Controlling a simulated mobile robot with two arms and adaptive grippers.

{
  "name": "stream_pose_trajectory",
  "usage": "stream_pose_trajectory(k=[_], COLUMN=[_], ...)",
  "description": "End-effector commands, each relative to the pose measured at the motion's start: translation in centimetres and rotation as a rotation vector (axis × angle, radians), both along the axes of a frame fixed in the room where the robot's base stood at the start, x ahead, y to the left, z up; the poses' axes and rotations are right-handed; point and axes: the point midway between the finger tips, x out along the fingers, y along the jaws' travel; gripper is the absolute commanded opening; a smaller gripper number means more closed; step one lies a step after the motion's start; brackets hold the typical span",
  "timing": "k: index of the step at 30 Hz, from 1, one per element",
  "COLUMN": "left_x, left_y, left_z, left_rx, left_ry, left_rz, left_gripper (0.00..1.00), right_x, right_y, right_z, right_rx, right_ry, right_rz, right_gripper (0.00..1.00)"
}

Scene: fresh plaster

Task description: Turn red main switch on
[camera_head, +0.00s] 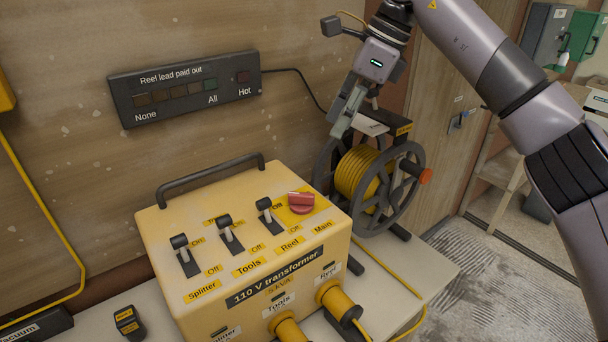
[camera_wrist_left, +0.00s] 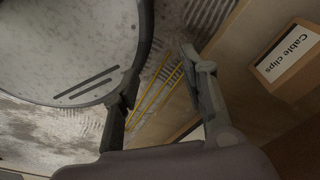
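The red main switch (camera_head: 301,203) is a rotary knob on a yellow plate, at the right end of the top of the yellow 110 V transformer box (camera_head: 168,232). Its grip looks roughly crosswise in the head view; I cannot tell its exact setting. My right gripper (camera_head: 343,122) hangs above and to the right of the switch, apart from it, in front of the cable reel. Its finger gap is not clear. My left gripper (camera_wrist_left: 163,78) shows only in the left wrist view, with its fingers apart and nothing between them.
Three black toggle levers, including the Reel lever (camera_head: 264,205), stand left of the switch. A black handle (camera_head: 210,182) runs behind them. The yellow cable reel (camera_head: 362,176) stands right of the box. A wall indicator panel (camera_head: 185,89) hangs behind. A cable clips box (camera_wrist_left: 288,55) is near my left gripper.

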Motion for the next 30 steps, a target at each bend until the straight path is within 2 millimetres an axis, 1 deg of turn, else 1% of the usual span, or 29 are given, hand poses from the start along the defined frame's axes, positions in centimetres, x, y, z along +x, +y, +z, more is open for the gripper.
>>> stream_pose_trajectory(k=[2, 4, 8, 9, 12, 13, 15, 17, 21, 24, 27, 30], left_x=[0.1, -0.6, -3.5, -4.3, -5.7, -5.8, -5.6, -5.0, -2.5, -1.4, -1.5, -2.1], left_y=[0.0, 0.0, 0.1, 0.2, 0.3, 0.3, 0.2, 0.2, 0.0, -0.1, -0.1, -0.1], left_z=[0.1, 0.2, 0.6, 0.7, 1.2, 1.4, 1.8, 2.2, 3.1, 3.7, 4.0, 4.0], left_rx=[0.000, 0.001, 0.003, 0.004, 0.006, 0.006, 0.005, 0.004, 0.001, -0.001, -0.001, 0.000], left_ry=[-0.001, 0.008, 0.049, 0.062, 0.081, 0.083, 0.081, 0.072, 0.035, 0.017, 0.020, 0.029], left_rz=[0.001, 0.001, 0.001, 0.001, 0.000, 0.000, 0.000, 0.000, -0.001, -0.001, -0.002, -0.002], left_gripper=[0.40, 0.40, 0.40, 0.40, 0.40, 0.40, 0.40, 0.40, 0.40, 0.40, 0.40, 0.40], right_x=[0.0, 0.1, 0.1, 0.2, 0.3, 0.3, 0.4, 0.4, 0.6, 0.7, 0.7, 0.8], right_y=[0.2, 0.5, 1.5, 1.8, 2.7, 2.9, 3.6, 4.1, 5.1, 5.7, 6.2, 6.4], right_z=[-0.5, -1.4, -3.6, -4.5, -6.5, -7.1, -8.5, -9.7, -12.3, -13.7, -14.8, -15.5], right_rx=[-0.003, -0.003, -0.003, -0.002, -0.001, -0.002, -0.001, 0.000, -0.001, 0.000, 0.000, 0.000], right_ry=[0.001, 0.002, 0.003, 0.004, 0.004, 0.005, 0.004, 0.004, 0.004, 0.003, 0.002, 0.000], right_rz=[0.001, 0.001, 0.002, 0.002, 0.001, 0.001, 0.002, 0.002, 0.002, 0.000, 0.000, 0.000], right_gripper=[0.33, 0.33, 0.33, 0.33, 0.33, 0.33, 0.33, 0.33, 0.33, 0.33, 0.33, 0.33])
